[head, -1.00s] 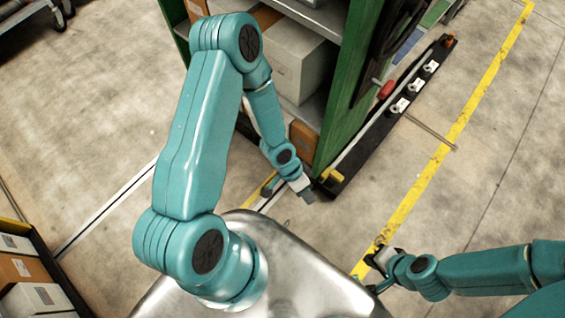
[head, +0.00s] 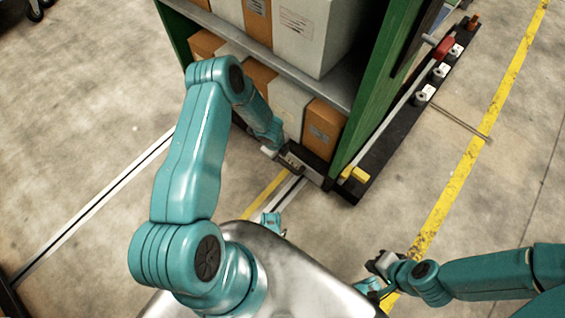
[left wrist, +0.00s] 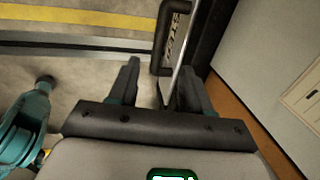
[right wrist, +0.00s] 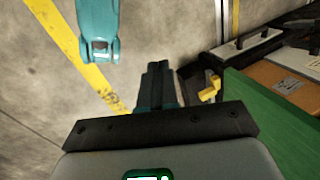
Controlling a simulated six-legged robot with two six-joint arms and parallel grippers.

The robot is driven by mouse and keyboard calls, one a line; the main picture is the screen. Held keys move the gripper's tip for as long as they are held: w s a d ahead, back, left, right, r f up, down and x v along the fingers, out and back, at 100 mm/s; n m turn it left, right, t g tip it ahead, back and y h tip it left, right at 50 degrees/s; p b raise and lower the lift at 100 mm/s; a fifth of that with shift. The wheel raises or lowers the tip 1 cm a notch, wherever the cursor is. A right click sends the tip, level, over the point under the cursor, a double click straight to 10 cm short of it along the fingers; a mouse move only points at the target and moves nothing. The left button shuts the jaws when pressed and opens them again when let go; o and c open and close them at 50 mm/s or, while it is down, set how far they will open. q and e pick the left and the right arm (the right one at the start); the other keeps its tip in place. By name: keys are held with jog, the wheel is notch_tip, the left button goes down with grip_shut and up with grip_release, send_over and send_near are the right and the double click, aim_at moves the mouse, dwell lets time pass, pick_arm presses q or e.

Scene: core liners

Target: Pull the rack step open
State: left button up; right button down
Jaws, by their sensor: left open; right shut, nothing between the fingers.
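The rack step (head: 304,165) is a low dark tread with a light plate at the foot of the green rack. In the left wrist view its patterned plate (left wrist: 174,32) shows with a black bar handle (left wrist: 158,45). My left gripper (left wrist: 160,78) is open, its fingers pointing at the handle, which lies ahead between them. I cannot tell whether they touch. In the head view the left arm's end partly covers the step's left side. My right gripper (head: 380,262) is shut and empty, away from the rack at lower right; its closed fingers (right wrist: 158,75) show in the right wrist view.
The green rack (head: 385,90) holds white and brown boxes. A black base rail with a yellow piece (head: 355,173) runs along its right side, and a thin rod (head: 462,123) sticks out from it.

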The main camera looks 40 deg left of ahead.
pick_arm(q)
jog(key=f+b, duration=0.1)
jog(key=f, duration=0.2)
jog(key=w+f+b, duration=0.1)
jog(key=f+b, duration=0.1)
jog(key=f, duration=0.2)
jog(key=w+f+b, duration=0.1)
jog(key=f+b, duration=0.1)
jog(key=f, duration=0.1)
jog(key=shift+d+f, duration=0.15)
jog(key=shift+f, duration=0.25)
jog(key=shift+w+f+b, duration=0.1)
jog(key=shift+f+b, duration=0.15)
jog(key=shift+b, duration=0.05)
pick_arm(e)
notch_tip(320, 180, down, 6)
jog(key=w+d+t, duration=0.1)
jog(key=w, duration=0.1)
jog(key=shift+d, duration=0.25)
jog(key=shift+r, duration=0.1)
pick_arm(q)
grip_shut()
